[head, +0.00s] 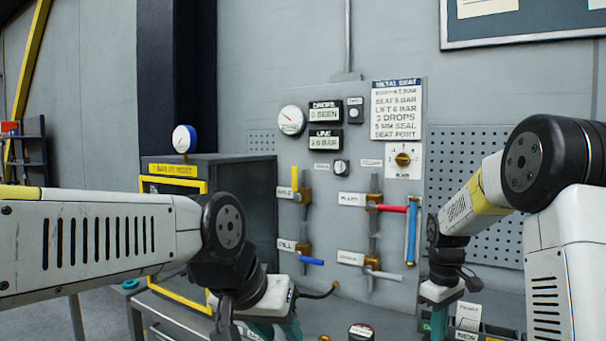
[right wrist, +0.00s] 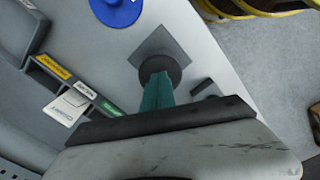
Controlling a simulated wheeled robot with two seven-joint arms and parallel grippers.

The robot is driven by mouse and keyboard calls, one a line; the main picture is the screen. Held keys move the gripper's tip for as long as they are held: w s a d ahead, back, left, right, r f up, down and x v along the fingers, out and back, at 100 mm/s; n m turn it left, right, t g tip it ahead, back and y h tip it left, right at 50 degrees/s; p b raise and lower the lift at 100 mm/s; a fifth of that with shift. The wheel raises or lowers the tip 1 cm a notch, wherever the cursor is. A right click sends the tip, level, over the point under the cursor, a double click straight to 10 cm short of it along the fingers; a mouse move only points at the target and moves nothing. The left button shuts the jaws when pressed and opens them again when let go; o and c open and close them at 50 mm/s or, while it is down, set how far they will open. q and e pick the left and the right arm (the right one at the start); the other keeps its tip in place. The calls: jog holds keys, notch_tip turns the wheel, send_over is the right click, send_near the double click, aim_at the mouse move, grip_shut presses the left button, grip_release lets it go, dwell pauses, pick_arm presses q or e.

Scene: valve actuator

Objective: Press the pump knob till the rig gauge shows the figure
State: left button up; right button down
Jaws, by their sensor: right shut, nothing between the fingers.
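A dark round knob (right wrist: 158,66) on a grey square plate, which looks like the pump knob, shows in the right wrist view. My right gripper (right wrist: 158,90) is shut and empty; its teal fingers overlap the knob's near edge, and I cannot tell whether they touch it. In the head view my right gripper (head: 438,322) is low at the right, its tips cut off. A white round gauge (head: 292,120) is on the wall panel, its needle too small to read. The line display (head: 325,140) seems to read 3.6 bar. My left gripper (head: 277,326) is low at centre, its tips cut off.
A white sign (head: 397,108) lists bar figures. Valves with red (head: 391,208) and blue (head: 312,261) handles stick out of the panel. A blue-rimmed gauge (head: 184,139) stands on the dark cabinet (head: 245,195). A blue disc (right wrist: 117,10) and labelled slots (right wrist: 70,92) flank the knob.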

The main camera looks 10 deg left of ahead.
jog(key=shift+f, duration=1.75)
jog(key=shift+r, duration=3.35)
jog(key=shift+f, duration=0.15)
dwell(0.7)
dwell(1.2)
